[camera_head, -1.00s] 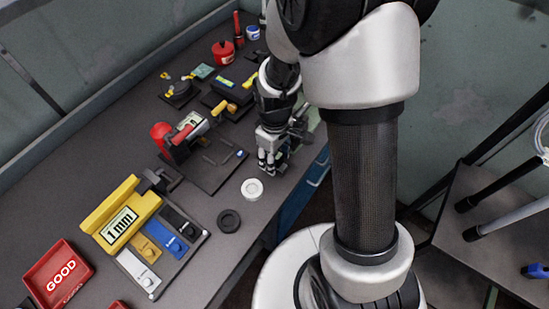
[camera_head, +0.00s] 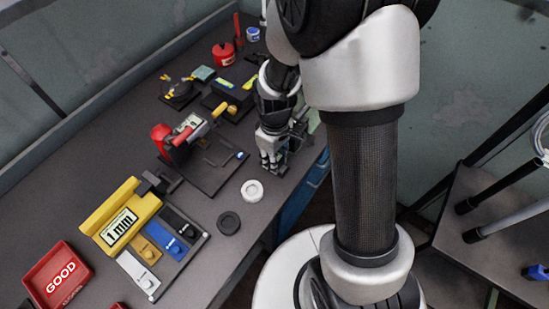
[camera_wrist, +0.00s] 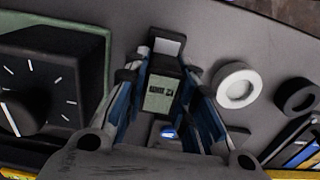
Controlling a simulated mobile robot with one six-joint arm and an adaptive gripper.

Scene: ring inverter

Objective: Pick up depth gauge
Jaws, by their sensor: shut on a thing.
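The depth gauge (camera_wrist: 160,98) shows in the wrist view as a dark-cased tool with a pale display and a grey block at its far end. My gripper (camera_wrist: 163,75) is shut on it, with one finger on each side of its body. The gauge's near end is partly hidden by my gripper. In the head view my gripper (camera_head: 270,163) is low over the front edge of the bench, and the gauge cannot be made out there. I cannot tell whether the gauge touches the bench.
A white ring (camera_head: 252,190) and a black ring (camera_head: 229,223) lie on the bench near my gripper. A black box with a dial (camera_wrist: 40,85) stands close on the left in the wrist view. A dark fixture with a red handle (camera_head: 181,136) stands left of my gripper.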

